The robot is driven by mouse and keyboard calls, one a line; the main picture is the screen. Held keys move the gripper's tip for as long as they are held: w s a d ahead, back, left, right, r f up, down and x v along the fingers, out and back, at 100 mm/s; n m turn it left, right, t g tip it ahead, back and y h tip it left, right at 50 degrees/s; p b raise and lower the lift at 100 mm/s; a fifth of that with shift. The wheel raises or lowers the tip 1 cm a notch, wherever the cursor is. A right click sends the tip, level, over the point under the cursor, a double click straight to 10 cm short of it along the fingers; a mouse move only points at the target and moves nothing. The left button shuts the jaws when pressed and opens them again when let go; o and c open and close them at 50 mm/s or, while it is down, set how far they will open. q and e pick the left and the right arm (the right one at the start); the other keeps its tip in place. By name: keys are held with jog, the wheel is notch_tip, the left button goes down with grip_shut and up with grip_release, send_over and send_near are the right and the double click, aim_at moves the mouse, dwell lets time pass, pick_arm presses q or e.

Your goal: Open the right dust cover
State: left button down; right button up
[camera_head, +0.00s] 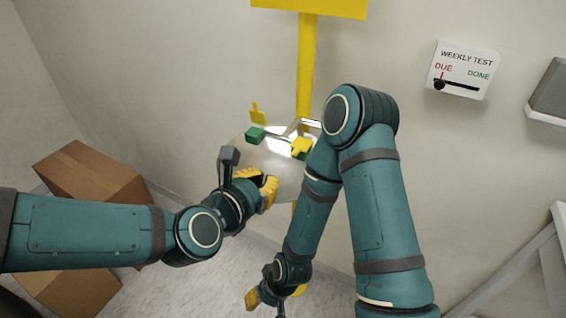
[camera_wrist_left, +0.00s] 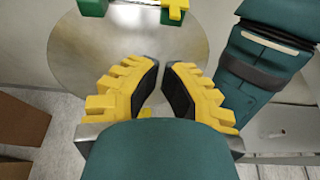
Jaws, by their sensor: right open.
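The right dust cover, a small yellow piece (camera_head: 300,145), sits on the right green block (camera_head: 303,155) above the round grey bowl (camera_head: 240,151); it looks closed, partly hidden by my right arm. It also shows at the top of the left wrist view (camera_wrist_left: 176,8). The left green block (camera_head: 255,134) has a yellow flap (camera_head: 258,113) standing up behind it. My left gripper (camera_head: 268,184) is over the bowl's near side, its yellow fingers apart and empty, short of the covers in the left wrist view (camera_wrist_left: 162,66). My right gripper (camera_head: 272,295) hangs low, open, below the bowl.
A yellow post (camera_head: 304,70) with a yellow sign (camera_head: 310,7) rises behind the bowl. Cardboard boxes (camera_head: 92,178) stand at left. A test indicator (camera_head: 462,70) is on the wall, with a grey-topped shelf (camera_head: 549,92) at right. My right arm crosses beside the bowl.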

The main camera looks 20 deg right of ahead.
aim_at(299, 147)
pick_arm(q)
jog(key=x, duration=0.9)
jog(key=shift+w+d+r+b, duration=0.1)
jog(key=shift+d+r+b, duration=0.15)
jog(key=shift+d+b, duration=0.25)
